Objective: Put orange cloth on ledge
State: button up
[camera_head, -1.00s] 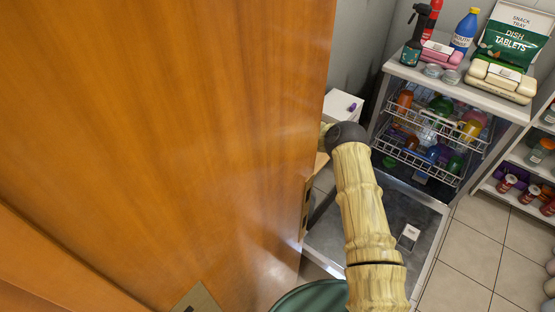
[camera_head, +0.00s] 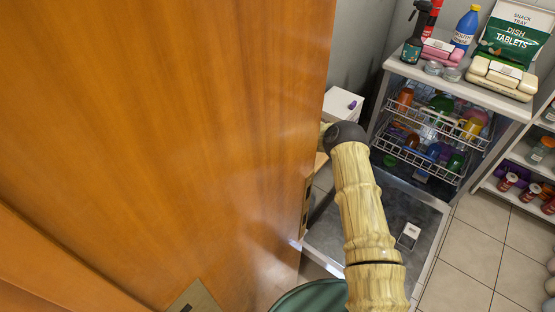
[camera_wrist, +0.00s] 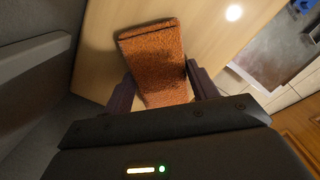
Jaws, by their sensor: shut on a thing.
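The orange cloth (camera_wrist: 155,60) is in the wrist view, a folded, rough-textured rectangle. My gripper (camera_wrist: 162,88) has one dark finger on each side of it and is shut on its near end. A pale wooden surface (camera_wrist: 215,35) lies behind the cloth; I cannot tell whether the cloth touches it. In the head view the cloth and my gripper are hidden behind the large wooden panel. I cannot tell which surface is the ledge.
A large wooden panel (camera_head: 150,130) fills the left of the head view. An open dishwasher (camera_head: 425,125) with loaded racks stands right of my arm, its door (camera_head: 375,215) lowered. Bottles and packages crowd the counter above. A grey wall-like surface (camera_wrist: 35,60) is close at left in the wrist view.

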jog(key=shift+f, duration=0.15)
jog(key=o, duration=1.1)
jog(key=shift+o, duration=0.2)
jog(key=shift+s+d+r, duration=0.1)
jog(key=shift+s+r, duration=0.05)
jog(key=shift+r, duration=1.85)
jog(key=shift+s+d+r, duration=0.1)
jog(key=shift+s+r, duration=0.05)
jog(key=shift+r, duration=1.8)
